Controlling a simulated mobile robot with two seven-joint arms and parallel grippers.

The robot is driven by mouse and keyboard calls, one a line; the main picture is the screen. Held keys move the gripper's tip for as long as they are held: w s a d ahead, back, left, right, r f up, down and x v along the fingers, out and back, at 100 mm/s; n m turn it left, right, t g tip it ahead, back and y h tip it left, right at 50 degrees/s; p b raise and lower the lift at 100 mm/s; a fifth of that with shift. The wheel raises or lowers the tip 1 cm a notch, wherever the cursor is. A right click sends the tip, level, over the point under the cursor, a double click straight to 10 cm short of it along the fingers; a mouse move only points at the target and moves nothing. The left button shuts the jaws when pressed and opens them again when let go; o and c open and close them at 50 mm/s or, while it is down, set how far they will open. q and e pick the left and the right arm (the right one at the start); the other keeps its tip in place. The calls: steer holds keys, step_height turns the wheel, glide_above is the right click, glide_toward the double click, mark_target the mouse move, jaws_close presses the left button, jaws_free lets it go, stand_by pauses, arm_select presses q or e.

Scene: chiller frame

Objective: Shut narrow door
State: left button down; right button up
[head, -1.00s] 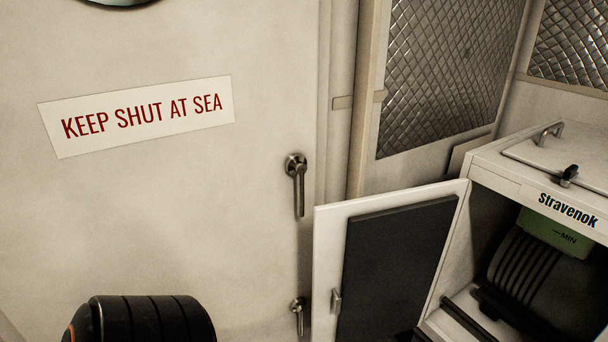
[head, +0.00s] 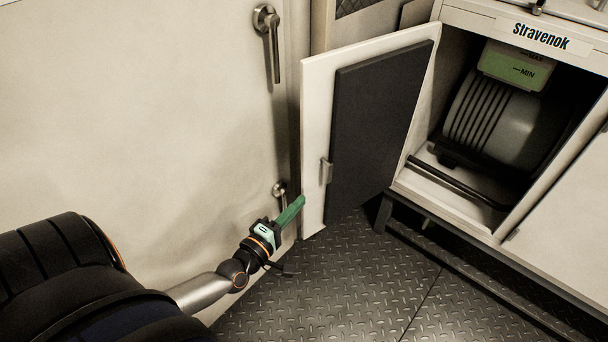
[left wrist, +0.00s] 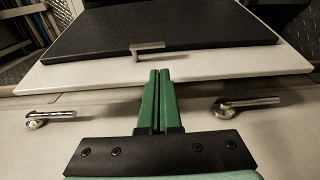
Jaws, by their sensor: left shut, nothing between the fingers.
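The narrow door (head: 317,70) of the chiller cabinet stands open, swung out to the left. Its inner face with a dark pad (head: 380,130) and a small metal latch (head: 326,171) faces me. In the left wrist view the door's pale edge (left wrist: 90,77), dark pad (left wrist: 160,27) and latch (left wrist: 148,47) lie beyond the fingers. My left gripper (head: 297,206) has green fingers, shut and empty, close to the door's lower free edge. The fingers also show shut together in the left wrist view (left wrist: 160,75); contact with the door cannot be told. My right gripper is not in view.
The open cabinet (head: 400,185) shows a ribbed grey drum (head: 500,115) and a green tank (head: 518,65). A big white wall door (head: 120,110) with lever handles (head: 267,35) stands close behind the narrow door. The tread-plate floor (head: 330,280) is clear in front.

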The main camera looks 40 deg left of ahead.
mark_target(321, 181)
arm_select(q)
steer(key=w+b, duration=0.1)
steer(key=w, duration=0.9)
steer(key=shift+s+d, duration=0.1)
